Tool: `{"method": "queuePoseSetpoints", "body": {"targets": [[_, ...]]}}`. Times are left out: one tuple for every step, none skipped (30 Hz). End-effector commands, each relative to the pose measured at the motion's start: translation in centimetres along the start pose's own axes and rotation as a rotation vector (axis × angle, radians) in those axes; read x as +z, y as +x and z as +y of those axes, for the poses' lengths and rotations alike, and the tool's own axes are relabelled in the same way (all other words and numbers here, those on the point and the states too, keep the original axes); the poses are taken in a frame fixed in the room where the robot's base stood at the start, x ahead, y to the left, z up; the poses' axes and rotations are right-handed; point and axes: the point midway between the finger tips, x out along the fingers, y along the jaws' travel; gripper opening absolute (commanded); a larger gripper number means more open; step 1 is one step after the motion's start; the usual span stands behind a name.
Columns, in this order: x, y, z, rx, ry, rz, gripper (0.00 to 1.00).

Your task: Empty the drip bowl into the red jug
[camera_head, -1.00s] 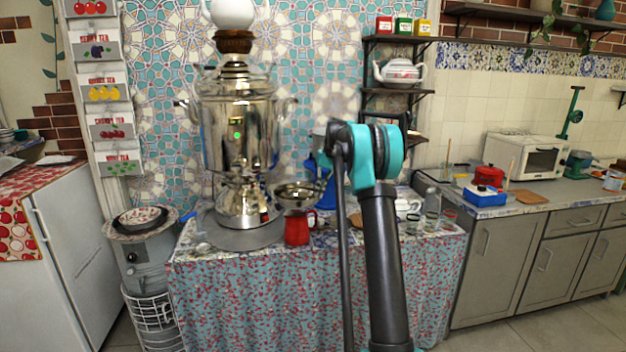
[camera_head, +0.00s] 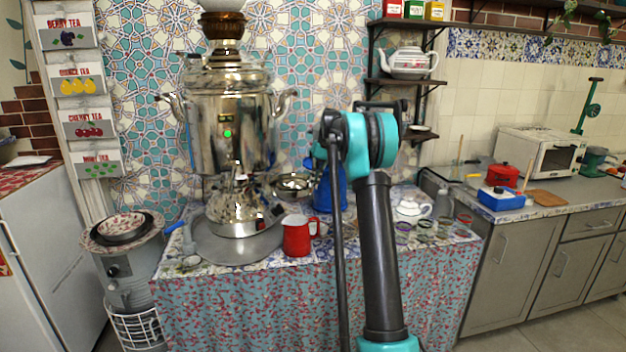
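The red jug (camera_head: 297,238) stands upright on the patterned table, just right of the samovar's round grey tray (camera_head: 238,250). Its handle points right and its pale inside shows at the rim. A shiny metal bowl (camera_head: 293,187), which looks like the drip bowl, shows above and behind the jug, apart from it. I cannot see its contents, nor tell whether it is held. My arm rises in front of the table, right of the jug. My gripper is hidden behind the arm.
The tall samovar (camera_head: 232,120) stands left of the jug. A blue vessel (camera_head: 331,188) is behind, partly covered by my arm. A white teapot (camera_head: 412,209) and several glasses stand right of my arm. The table front near the jug is clear.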

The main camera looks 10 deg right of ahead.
Motion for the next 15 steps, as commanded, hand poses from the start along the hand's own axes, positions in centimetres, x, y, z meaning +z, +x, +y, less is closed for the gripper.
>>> {"method": "queuePoseSetpoints", "body": {"targets": [[0.0, 0.1, 0.0, 0.000, -0.002, 0.007, 0.00], [0.1, 0.2, 0.1, 0.000, -0.003, 0.013, 0.00], [0.1, 0.5, 0.1, 0.000, -0.006, 0.023, 0.00], [0.1, 0.7, 0.2, 0.000, -0.008, 0.032, 0.00], [0.1, 0.8, 0.2, 0.001, -0.011, 0.043, 0.00], [0.1, 1.1, 0.3, 0.001, -0.016, 0.059, 0.00], [0.2, 1.4, 0.4, 0.002, -0.020, 0.072, 0.00], [0.2, 1.6, 0.5, 0.002, -0.023, 0.086, 0.00], [0.2, 2.1, 0.6, 0.003, -0.028, 0.105, 0.00], [0.2, 2.3, 0.7, 0.003, -0.032, 0.120, 0.00], [0.2, 2.6, 0.7, 0.004, -0.036, 0.134, 0.00], [0.2, 3.0, 0.8, 0.004, -0.041, 0.153, 0.00], [0.2, 3.2, 0.9, 0.004, -0.046, 0.168, 0.00], [0.2, 3.5, 1.0, 0.005, -0.050, 0.183, 0.00], [0.4, 3.5, 1.0, 0.005, -0.056, 0.208, 0.00]]}}
